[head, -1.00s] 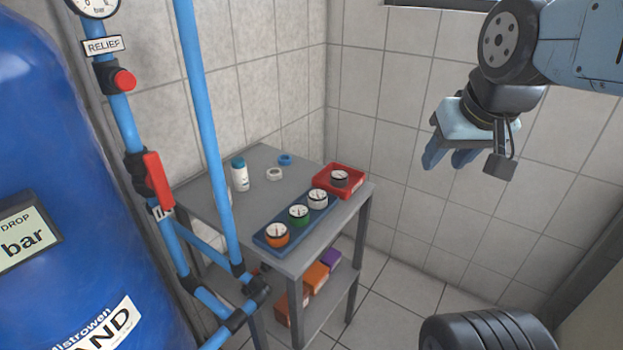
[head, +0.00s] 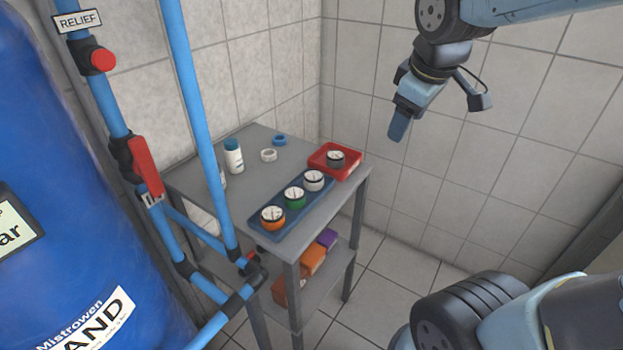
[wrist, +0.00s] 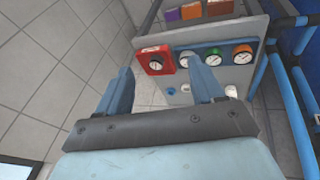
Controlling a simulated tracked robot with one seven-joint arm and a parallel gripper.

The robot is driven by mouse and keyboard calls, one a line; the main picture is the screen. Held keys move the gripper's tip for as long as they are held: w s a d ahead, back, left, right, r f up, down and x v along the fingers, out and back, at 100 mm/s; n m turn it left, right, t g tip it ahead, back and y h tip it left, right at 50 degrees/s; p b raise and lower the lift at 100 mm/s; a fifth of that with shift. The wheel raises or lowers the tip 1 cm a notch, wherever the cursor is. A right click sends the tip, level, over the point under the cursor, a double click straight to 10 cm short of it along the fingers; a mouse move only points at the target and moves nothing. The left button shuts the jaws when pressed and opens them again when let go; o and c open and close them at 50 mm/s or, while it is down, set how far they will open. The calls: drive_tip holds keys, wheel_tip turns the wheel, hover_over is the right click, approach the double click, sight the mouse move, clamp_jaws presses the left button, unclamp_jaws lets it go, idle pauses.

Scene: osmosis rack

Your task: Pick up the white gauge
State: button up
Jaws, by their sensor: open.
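The white gauge (head: 314,180) stands in the blue tray (head: 262,234), at the end nearest the red bin. The green gauge (head: 294,197) and the orange gauge (head: 272,217) stand in the same tray. In the wrist view the white gauge (wrist: 186,60) is partly hidden behind the right finger. My gripper (head: 397,128) is empty, in the air to the right of the table and above it. The wrist view shows its two fingers (wrist: 161,88) apart, pointing toward the table.
A red bin (head: 350,173) holding a dark gauge (head: 336,158) sits beside the tray. A white bottle (head: 233,158), a white ring (head: 268,155) and a blue ring (head: 279,140) stand behind. Blue pipes (head: 192,110) rise at the table's left. Boxes (head: 313,258) fill the lower shelf.

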drive_tip(key=w+a+f+n, duration=0.5)
drive_tip(key=w+a+n, duration=0.2)
drive_tip(key=w+n, duration=0.15)
drive_tip(key=n+h, duration=0.2)
drive_tip(key=n, duration=1.1)
approach(314, 174)
drive_tip(key=shift+m+g, duration=0.25)
drive_tip(key=shift+g, duration=0.05)
drive_tip(key=shift+x, duration=5.05)
drive_tip(key=shift+w, duration=0.2)
drive_tip(key=c, duration=0.5)
drive_tip(key=shift+r, duration=0.15)
drive_tip(key=shift+c, duration=0.2)
